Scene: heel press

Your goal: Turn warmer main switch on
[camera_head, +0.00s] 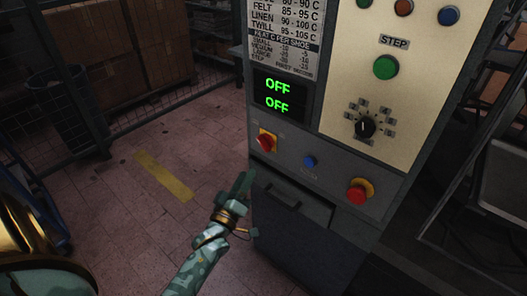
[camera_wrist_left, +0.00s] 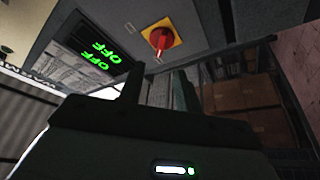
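The warmer's main switch, a red rotary knob on a yellow plate (camera_head: 266,141), sits on the grey front panel below the display. The display (camera_head: 277,95) reads OFF on two green lines. My left gripper (camera_head: 243,184) is just below and left of the switch, in front of the panel. In the left wrist view the red knob (camera_wrist_left: 160,40) shows beyond the fingertips, apart from them. The two fingers of my left gripper (camera_wrist_left: 160,82) stand apart with nothing between them. My right gripper is not in view.
The panel also carries a small blue button (camera_head: 310,162), a red button on a yellow-orange base (camera_head: 358,191), a black dial (camera_head: 364,127) and a green STEP button (camera_head: 385,67). A handle (camera_head: 283,197) is below. Tiled floor (camera_head: 130,215) is clear at left; mesh fencing and boxes stand behind.

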